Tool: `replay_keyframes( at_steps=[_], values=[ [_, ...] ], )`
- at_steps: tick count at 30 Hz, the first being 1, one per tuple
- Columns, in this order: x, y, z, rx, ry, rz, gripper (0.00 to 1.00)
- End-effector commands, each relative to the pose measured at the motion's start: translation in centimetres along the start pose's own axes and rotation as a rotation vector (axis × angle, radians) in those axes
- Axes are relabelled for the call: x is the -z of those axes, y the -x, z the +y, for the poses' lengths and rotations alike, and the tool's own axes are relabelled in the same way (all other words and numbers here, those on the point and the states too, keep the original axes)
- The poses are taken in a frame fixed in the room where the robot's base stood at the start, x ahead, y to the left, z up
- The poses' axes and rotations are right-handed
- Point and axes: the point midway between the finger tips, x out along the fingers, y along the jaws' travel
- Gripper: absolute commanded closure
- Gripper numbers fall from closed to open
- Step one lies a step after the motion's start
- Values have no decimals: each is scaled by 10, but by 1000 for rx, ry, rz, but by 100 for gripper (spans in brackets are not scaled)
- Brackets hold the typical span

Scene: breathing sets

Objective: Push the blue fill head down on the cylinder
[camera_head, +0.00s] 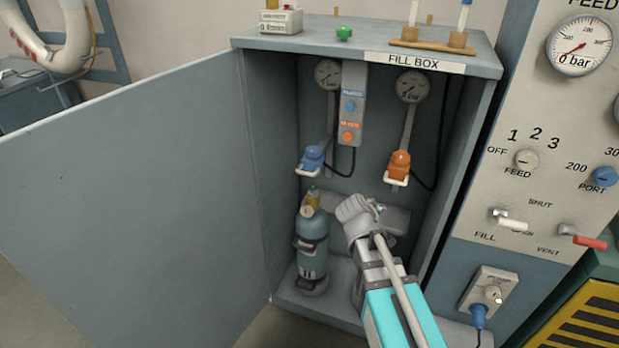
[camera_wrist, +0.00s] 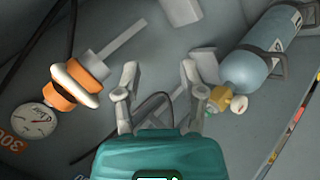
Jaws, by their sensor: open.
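The blue fill head (camera_head: 312,159) hangs on the left inside the open fill box in the head view. It is above the teal-grey cylinder (camera_head: 311,252), which stands upright on the box floor with its brass valve (camera_head: 312,197) on top. A gap shows between head and valve. My gripper (camera_head: 356,208) is open and empty, inside the box to the right of the cylinder and lower than the blue head. In the wrist view my gripper (camera_wrist: 164,82) has the cylinder (camera_wrist: 262,58) and its brass valve (camera_wrist: 221,98) on its right. I cannot make out the blue head there.
The orange fill head (camera_head: 398,166) hangs on the right and shows left in the wrist view (camera_wrist: 75,84). The grey door (camera_head: 140,190) stands open to the left. A control panel (camera_head: 545,150) is on the right. A grey block (camera_head: 388,216) is behind my gripper.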

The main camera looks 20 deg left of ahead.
Motion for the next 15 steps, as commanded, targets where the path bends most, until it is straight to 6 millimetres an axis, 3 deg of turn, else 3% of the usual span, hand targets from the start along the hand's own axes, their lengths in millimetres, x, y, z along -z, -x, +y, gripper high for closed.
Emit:
replay_keyframes(
  at_steps=[1, 7, 15],
  values=[
    [16, -2, -7, -15, 26, -2, 48],
    [66, 7, -32, -103, 135, -27, 48],
    [137, 36, -70, -249, 257, -44, 48]
  ],
)
